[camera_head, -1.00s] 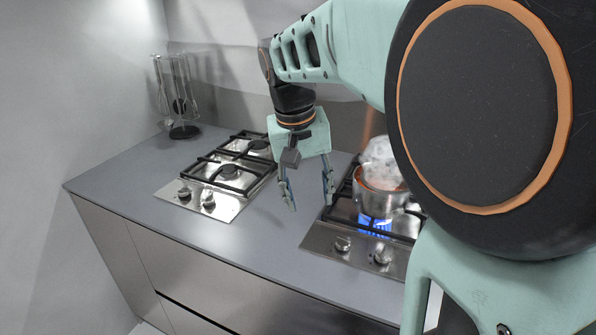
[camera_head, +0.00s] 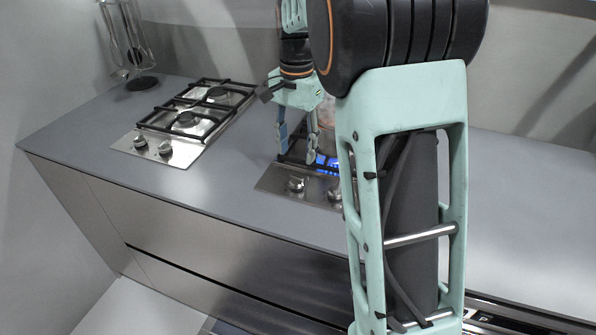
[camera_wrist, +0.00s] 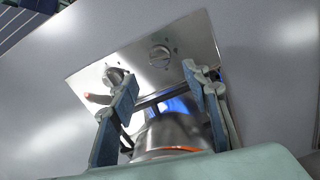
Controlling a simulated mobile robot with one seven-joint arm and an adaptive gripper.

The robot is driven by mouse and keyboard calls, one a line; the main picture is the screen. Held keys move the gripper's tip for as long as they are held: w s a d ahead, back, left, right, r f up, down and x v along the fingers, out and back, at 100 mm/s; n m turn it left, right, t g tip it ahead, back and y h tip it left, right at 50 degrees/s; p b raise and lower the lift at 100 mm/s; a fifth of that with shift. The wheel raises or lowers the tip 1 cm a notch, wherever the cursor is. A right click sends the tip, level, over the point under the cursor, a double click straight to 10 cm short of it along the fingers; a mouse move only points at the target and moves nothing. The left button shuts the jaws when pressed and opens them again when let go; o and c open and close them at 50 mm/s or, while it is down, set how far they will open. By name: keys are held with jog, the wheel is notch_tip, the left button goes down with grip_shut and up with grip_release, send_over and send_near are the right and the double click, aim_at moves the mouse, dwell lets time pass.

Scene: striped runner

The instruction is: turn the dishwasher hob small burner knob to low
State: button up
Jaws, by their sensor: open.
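The right hob has a steel front strip with two knobs, a left knob (camera_head: 296,185) and a right knob (camera_head: 335,193) partly behind my arm. In the wrist view both hob knobs show beyond my fingers, one (camera_wrist: 160,55) near the middle and one (camera_wrist: 113,77) close to the left finger. I cannot tell which serves the small burner. My gripper (camera_head: 297,145) is open and empty, pointing down over the hob, behind the knobs in the head view. A blue flame (camera_head: 321,161) burns there. A steel pot (camera_wrist: 175,132) sits between my fingers in the wrist view, apparently below them.
A second hob (camera_head: 187,160) with its own two knobs stands to the left, with no flame visible. A utensil stand (camera_head: 142,82) is at the back left. Grey counter (camera_head: 225,185) between the hobs is clear. My arm hides much of the right hob and pot.

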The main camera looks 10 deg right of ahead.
aim_at(297, 177)
notch_tip(297, 177, down, 7)
jog(key=shift+f+b, duration=0.1)
jog(key=shift+b, duration=0.2)
